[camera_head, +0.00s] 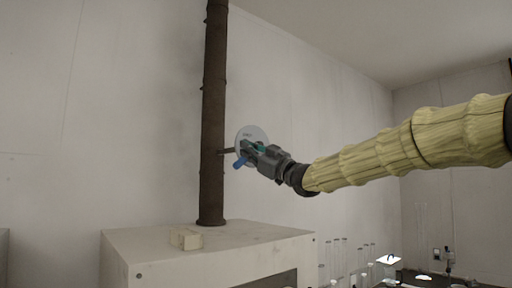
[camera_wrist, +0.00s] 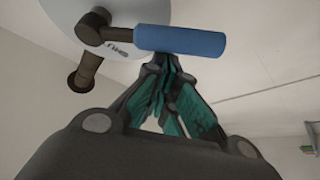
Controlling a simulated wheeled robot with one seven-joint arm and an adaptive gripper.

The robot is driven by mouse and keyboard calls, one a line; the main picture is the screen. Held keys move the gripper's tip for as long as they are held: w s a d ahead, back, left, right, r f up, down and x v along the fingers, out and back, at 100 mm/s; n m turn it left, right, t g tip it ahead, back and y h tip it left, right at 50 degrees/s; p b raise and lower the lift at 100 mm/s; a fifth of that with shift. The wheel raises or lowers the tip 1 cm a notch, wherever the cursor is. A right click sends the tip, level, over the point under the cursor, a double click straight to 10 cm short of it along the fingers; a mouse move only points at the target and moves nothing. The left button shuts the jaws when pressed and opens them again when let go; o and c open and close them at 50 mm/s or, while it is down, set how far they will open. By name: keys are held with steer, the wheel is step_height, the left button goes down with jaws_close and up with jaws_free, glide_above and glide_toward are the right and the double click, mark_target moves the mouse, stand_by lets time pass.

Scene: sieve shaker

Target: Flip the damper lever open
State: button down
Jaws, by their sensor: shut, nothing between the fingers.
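The damper lever has a blue grip (camera_head: 239,163), which points down and left in the head view. In the wrist view the blue grip (camera_wrist: 185,41) lies across the top, joined to a dark brown arm. Behind it is a pale round plate (camera_head: 251,132); lettering that looks like "SHUT" shows on the plate in the wrist view (camera_wrist: 118,50). My gripper (camera_head: 250,150) is shut and empty, with teal finger pads. In the wrist view its fingertips (camera_wrist: 167,62) are at the lower edge of the blue grip; I cannot tell whether they touch it.
A dark rusty vertical pipe (camera_head: 213,110) carries the damper shaft and rises from a pale cabinet (camera_head: 230,245). A small cream block (camera_head: 186,239) sits on the cabinet. Glass tubes (camera_head: 340,260) and a bench with small equipment stand at lower right.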

steer(key=shift+w+d+f+n+g+h+b, duration=0.2)
steer(key=shift+w+d+f+n+g, duration=0.5)
steer(key=shift+n, duration=1.65)
steer(key=shift+w+d+f+n+g+h+b, duration=0.15)
steer(key=shift+f+n+g, duration=0.6)
steer(key=shift+n+g, duration=1.3)
steer(key=shift+w+d+f+n+g+h+b, duration=0.1)
steer(key=shift+w+d+f+n+g+h, duration=0.4)
steer(key=shift+n, duration=2.2)
steer(key=shift+s+f+g, duration=0.15)
steer(key=shift+f+g, duration=0.1)
